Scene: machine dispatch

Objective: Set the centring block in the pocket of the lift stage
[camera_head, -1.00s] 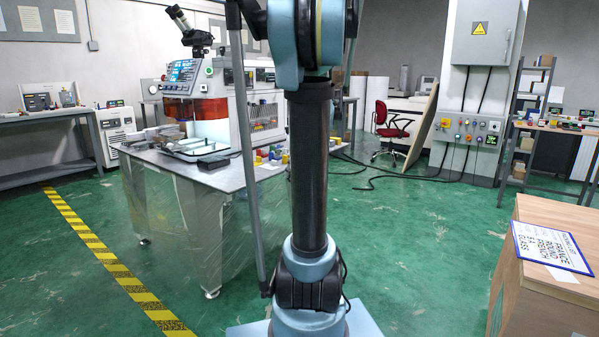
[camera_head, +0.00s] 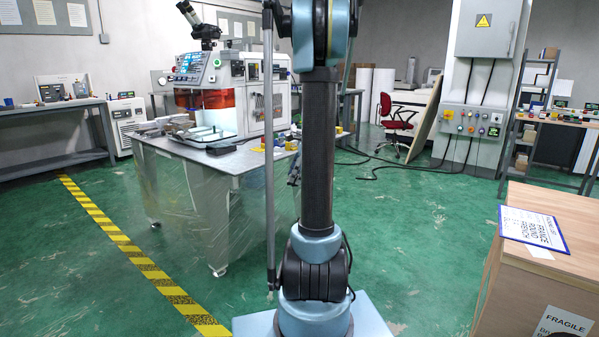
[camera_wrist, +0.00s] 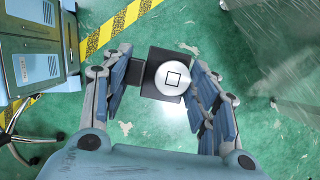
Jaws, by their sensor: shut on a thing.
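In the wrist view my gripper (camera_wrist: 163,88) is shut on a dark square block with a pale round face and a small square outline on it, which looks like the centring block (camera_wrist: 170,58). The block is held between the two finger pads, over the green floor. In the head view my gripper and the block are out of frame. A machine (camera_head: 232,90) with a lit opening and a microscope on top stands on a table at left centre. I cannot make out the lift stage or its pocket.
The machine's table (camera_head: 215,165) carries small parts and has a see-through wrap on its sides. Yellow-black tape (camera_head: 120,240) runs along the floor at left. A wooden crate (camera_head: 540,265) with a clipboard (camera_head: 534,229) stands at right. Green floor around my base is open.

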